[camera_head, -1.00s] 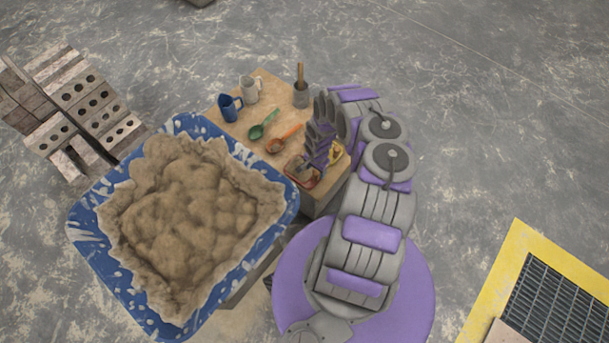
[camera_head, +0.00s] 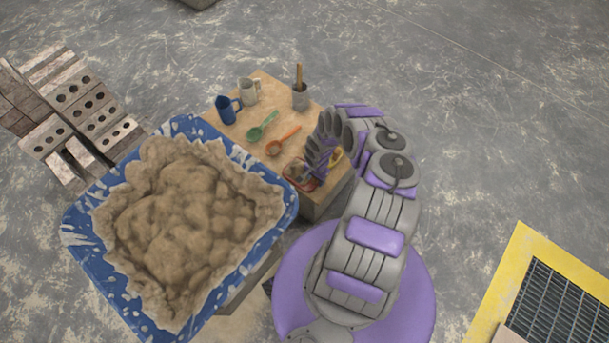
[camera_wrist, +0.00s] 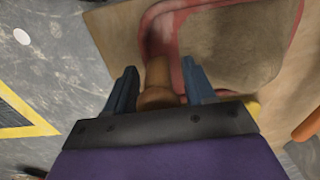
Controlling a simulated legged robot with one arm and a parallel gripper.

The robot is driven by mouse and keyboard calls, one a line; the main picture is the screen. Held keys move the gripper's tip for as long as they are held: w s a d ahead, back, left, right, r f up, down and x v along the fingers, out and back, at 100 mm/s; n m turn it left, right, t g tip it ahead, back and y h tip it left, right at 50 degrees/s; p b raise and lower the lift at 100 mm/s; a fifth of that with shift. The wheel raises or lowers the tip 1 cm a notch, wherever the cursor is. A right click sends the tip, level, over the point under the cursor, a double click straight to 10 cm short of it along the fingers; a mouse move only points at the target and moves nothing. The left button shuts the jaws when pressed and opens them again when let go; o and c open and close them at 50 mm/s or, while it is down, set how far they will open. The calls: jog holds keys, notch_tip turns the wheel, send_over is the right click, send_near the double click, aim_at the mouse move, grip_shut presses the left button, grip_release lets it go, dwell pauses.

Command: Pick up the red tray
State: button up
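The red tray (camera_head: 308,186) lies at the near right corner of the wooden table, partly hidden by my gripper (camera_head: 322,160). In the wrist view, the tray's red rim (camera_wrist: 175,20) curves around a brown inside, just beyond the fingertips. My gripper (camera_wrist: 160,78) is open, its two dark fingers apart. A brown, wooden-looking handle (camera_wrist: 158,75) lies between the fingers, with a visible gap on at least one side. I cannot tell whether it belongs to the tray or to a tool.
The table (camera_head: 262,90) also bears a blue mug (camera_head: 228,109), a pale mug (camera_head: 249,91), a grey pot (camera_head: 300,97), a green scoop (camera_head: 262,127) and an orange scoop (camera_head: 282,142). A blue tub (camera_head: 85,225) of mortar stands close left. Bricks (camera_head: 75,110) lie further left.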

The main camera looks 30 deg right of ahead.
grip_shut()
dwell(0.6)
jog(key=shift+r, duration=0.15)
jog(key=shift+r, duration=0.3)
notch_tip(320, 180, up, 2)
jog(key=shift+r+p, duration=0.15)
jog(key=shift+p, duration=0.65)
jog(key=s, duration=0.2)
jog(key=shift+s+r, duration=0.3)
jog(key=shift+s, duration=0.1)
jog(key=shift+s+d+f+b, duration=0.2)
jog(key=shift+s+b, duration=0.1)
jog(key=shift+b, duration=0.5)
jog(key=shift+s+r+b, duration=0.2)
jog(key=shift+s+b, duration=0.65)
jog(key=shift+b, duration=0.2)
jog(key=shift+s+r, duration=0.2)
jog(key=shift+s, duration=0.15)
